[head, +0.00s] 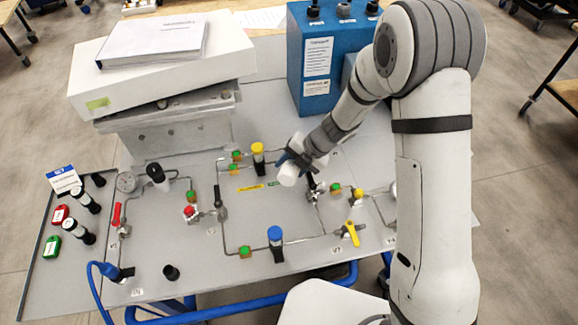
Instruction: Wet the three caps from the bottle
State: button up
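My gripper (297,160) is over the panel, right of the yellow-topped part, and shut around a small white bottle (288,174). The bottle is tilted, and its outlet cannot be made out. The arm and fingers hide part of it. On the grey panel stand parts with a yellow cap (257,149), a blue cap (275,234) and a black cap (155,171). I cannot tell which three caps are meant, or whether any is wet.
A blue box (317,55) with black knobs stands behind. A white box (165,62) with a binder lies on a grey housing at the back left. Metal tubing, a gauge (127,182), a red lever and a yellow valve handle (351,233) rise from the panel. Its front middle has bare room.

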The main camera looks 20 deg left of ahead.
aim_at(290, 160)
jog(key=shift+r, duration=0.15)
notch_tip(290, 160, up, 5)
jog(key=p, duration=0.5)
jog(key=shift+p, duration=0.4)
jog(key=shift+s+f, duration=0.1)
jog(key=shift+f, duration=0.1)
